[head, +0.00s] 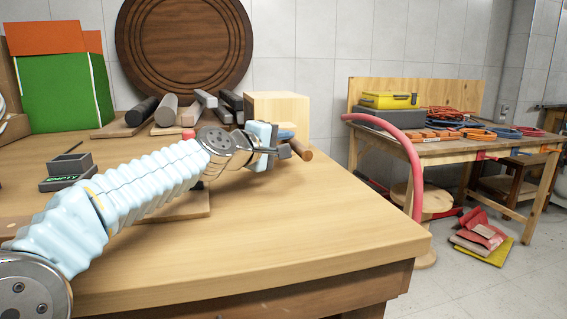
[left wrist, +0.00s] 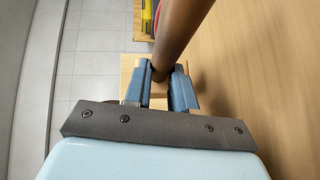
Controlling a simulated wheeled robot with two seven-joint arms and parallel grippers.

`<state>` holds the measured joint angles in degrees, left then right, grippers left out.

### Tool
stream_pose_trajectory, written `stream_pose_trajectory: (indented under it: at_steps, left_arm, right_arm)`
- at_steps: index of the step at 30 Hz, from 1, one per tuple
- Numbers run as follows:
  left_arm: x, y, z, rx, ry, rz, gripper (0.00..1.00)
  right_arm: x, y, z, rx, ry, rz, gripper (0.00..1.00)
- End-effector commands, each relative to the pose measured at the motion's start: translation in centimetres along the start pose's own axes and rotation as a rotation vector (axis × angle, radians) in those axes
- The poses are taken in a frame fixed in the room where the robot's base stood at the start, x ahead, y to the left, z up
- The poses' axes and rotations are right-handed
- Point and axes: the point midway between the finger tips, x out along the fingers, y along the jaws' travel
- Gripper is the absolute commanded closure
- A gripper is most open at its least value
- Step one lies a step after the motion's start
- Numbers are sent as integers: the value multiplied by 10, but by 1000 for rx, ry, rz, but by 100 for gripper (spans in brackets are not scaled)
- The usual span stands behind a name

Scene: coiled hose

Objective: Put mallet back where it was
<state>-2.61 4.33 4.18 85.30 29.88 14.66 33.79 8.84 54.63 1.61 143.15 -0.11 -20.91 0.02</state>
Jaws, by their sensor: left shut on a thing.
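My left gripper (head: 289,143) is shut on a brown wooden handle, which I take to be the mallet (head: 300,150). It is above the right back part of the wooden table. In the left wrist view the handle (left wrist: 182,32) runs up and away from between the blue fingers of the left gripper (left wrist: 166,88). My right gripper is not in view.
Dark and grey bars (head: 164,110) lie on boards at the back. A small grey box marked EMPTY (head: 64,182) is at left. A red hose (head: 408,150) hangs past the right edge. The table's front right (head: 330,225) is clear.

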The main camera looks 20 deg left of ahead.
Motion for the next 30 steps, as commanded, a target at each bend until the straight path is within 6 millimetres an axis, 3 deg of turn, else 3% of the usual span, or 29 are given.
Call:
stream_pose_trajectory:
  at_steps: [3,6,19,20,24,30]
  left_arm:
    - [6,-24,1,-1,2,1,100]
    - [7,-33,3,-1,1,2,100]
    - [7,-37,3,1,0,2,100]
    - [8,-37,3,0,-1,-1,72]
    - [8,-37,3,0,-1,-2,51]
    - [8,-37,3,-1,-1,-2,50]
  right_arm:
    - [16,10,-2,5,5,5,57]
    - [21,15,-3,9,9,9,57]
    - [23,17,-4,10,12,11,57]
    - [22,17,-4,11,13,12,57]
    - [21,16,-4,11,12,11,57]
    - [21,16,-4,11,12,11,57]
